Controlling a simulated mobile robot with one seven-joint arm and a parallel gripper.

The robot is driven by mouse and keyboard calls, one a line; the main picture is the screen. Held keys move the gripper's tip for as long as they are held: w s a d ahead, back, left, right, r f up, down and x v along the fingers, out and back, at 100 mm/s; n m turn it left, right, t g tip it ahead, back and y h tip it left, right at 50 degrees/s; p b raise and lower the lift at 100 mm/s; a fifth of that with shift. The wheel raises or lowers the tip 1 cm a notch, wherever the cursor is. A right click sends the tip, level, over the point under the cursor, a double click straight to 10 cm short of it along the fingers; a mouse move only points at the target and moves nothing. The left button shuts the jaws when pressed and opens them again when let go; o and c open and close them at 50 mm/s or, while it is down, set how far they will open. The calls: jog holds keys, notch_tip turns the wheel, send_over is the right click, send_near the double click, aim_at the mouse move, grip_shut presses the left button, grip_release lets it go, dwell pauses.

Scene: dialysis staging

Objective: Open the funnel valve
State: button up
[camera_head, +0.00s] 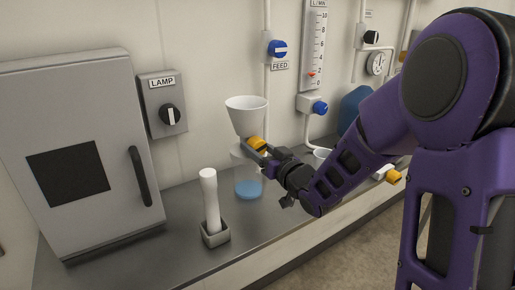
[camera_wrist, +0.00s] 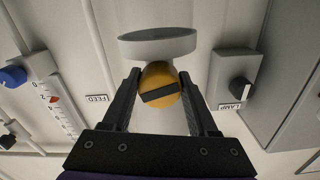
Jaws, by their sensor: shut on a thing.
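The funnel (camera_head: 247,114) is a white cone above a clear vessel (camera_head: 248,184) with blue liquid at its bottom. The funnel valve (camera_head: 257,143) is an orange-yellow round knob below the cone. My gripper (camera_head: 262,150) reaches it from the right. In the wrist view the knob (camera_wrist: 160,86) sits between the two dark fingers of my gripper (camera_wrist: 160,88), which are shut on it. A dark bar crosses the knob's face, slightly tilted in this view. My fingers partly hide the valve body in the head view.
A white cylinder in a grey holder (camera_head: 215,234) stands on the counter left of the vessel. A grey cabinet (camera_head: 75,150) and the LAMP switch (camera_head: 169,115) are further left. The blue FEED knob (camera_head: 277,48) and a flow meter (camera_head: 313,45) are on the wall behind.

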jog(key=shift+n, duration=2.7)
jog(key=o, duration=1.4)
jog(key=shift+w, duration=0.1)
jog(key=shift+c, duration=0.2)
